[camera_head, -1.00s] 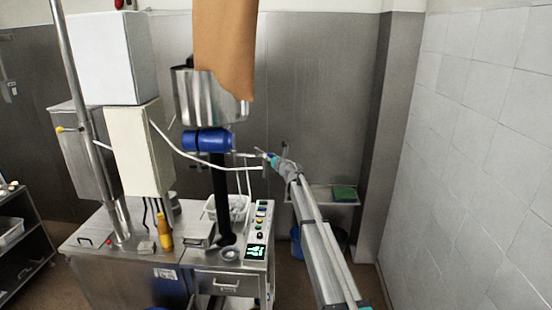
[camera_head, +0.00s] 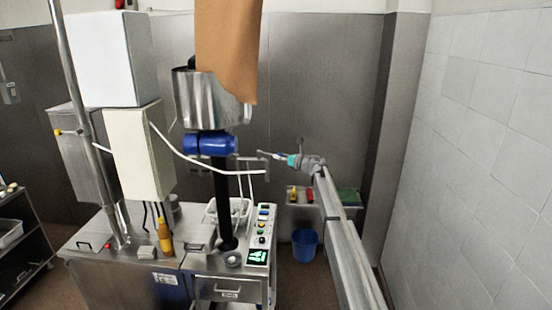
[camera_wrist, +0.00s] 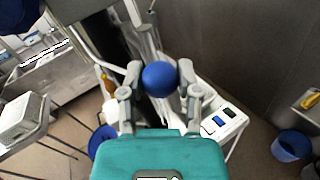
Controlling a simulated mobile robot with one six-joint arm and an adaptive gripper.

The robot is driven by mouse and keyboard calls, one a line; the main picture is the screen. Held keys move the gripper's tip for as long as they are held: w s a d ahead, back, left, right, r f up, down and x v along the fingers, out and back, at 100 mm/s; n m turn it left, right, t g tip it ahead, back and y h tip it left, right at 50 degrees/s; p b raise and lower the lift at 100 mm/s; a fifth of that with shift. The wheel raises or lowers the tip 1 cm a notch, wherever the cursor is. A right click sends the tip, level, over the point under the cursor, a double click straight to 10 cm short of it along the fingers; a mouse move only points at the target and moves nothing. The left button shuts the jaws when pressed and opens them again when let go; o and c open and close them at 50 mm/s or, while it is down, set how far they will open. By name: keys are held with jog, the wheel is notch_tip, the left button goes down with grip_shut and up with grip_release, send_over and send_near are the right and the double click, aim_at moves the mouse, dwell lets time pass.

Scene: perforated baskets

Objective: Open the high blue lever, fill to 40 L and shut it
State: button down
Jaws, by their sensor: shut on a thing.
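The blue ball knob of the lever (camera_wrist: 160,79) sits between the two grey fingers of my gripper (camera_wrist: 157,74), which are closed on it from both sides. In the head view my gripper (camera_head: 275,155) is to the right of the blue cylinder (camera_head: 209,144), by the white pipes; the knob is too small to make out there. The control panel's display (camera_head: 258,257) is lit green, and I cannot read its figure for sure. The lever's shaft and pivot are mostly hidden.
The steel machine (camera_head: 130,275) with its control panel (camera_head: 263,225) stands below and left of my gripper. A shelf (camera_head: 322,203) and a blue bucket (camera_head: 305,244) are behind it. A tiled wall (camera_head: 480,150) bounds the right side.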

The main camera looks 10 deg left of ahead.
jog(key=shift+s+f, duration=0.1)
dwell(0.3)
jog(key=shift+c, duration=1.5)
grip_release()
jog(key=shift+d, duration=0.1)
jog(key=v, duration=1.1)
jog(key=shift+d, duration=0.4)
